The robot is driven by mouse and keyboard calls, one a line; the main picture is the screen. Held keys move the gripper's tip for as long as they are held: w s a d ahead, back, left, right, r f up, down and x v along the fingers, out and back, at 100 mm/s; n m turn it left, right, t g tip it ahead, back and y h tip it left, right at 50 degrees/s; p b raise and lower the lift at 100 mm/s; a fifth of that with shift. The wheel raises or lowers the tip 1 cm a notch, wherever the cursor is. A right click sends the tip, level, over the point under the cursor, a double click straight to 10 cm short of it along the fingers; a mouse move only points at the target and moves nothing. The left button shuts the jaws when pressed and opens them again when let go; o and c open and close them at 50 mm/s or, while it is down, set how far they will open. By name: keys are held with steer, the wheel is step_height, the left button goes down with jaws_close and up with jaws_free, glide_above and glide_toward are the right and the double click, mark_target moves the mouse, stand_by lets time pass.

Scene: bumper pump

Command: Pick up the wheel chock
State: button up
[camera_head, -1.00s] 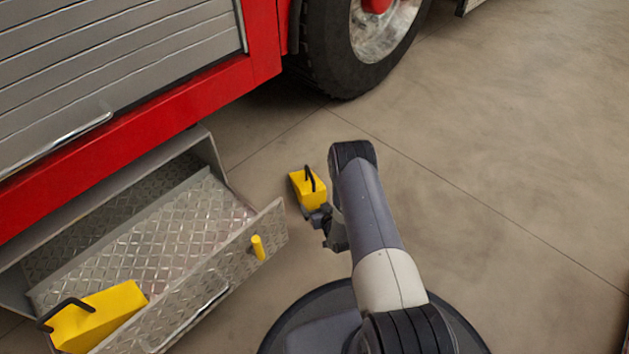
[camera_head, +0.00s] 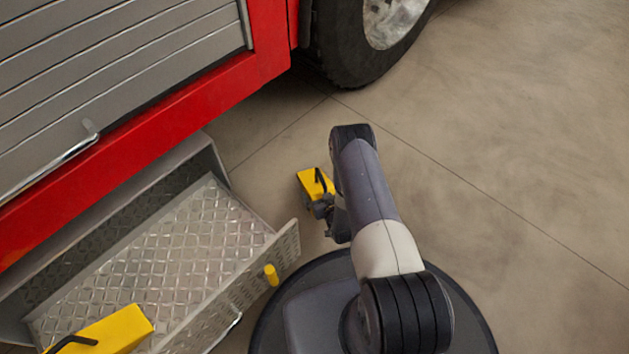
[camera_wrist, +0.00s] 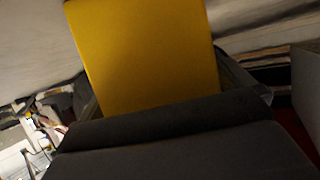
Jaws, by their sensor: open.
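A yellow wheel chock (camera_head: 309,180) with a black handle stands on the floor near the centre of the head view, below the truck wheel. My gripper (camera_head: 322,208) is at its near end, and its dark jaws partly hide the chock. In the wrist view the chock (camera_wrist: 150,50) fills the upper middle as a plain yellow face. Dark gripper parts show to both sides of it, and the jaws are open. Whether they touch the chock cannot be told. A second yellow chock (camera_head: 120,327) with a black handle lies in the open metal drawer at the lower left.
The truck wheel (camera_head: 350,50) stands beyond the chock. Concrete floor (camera_head: 510,150) to the right is clear.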

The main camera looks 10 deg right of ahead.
steer(key=shift+w, duration=0.15)
steer(key=shift+c, duration=0.6)
steer(key=c, duration=1.6)
steer(key=shift+w+r, duration=0.1)
steer(key=shift+r, duration=0.1)
steer(key=shift+c, duration=0.2)
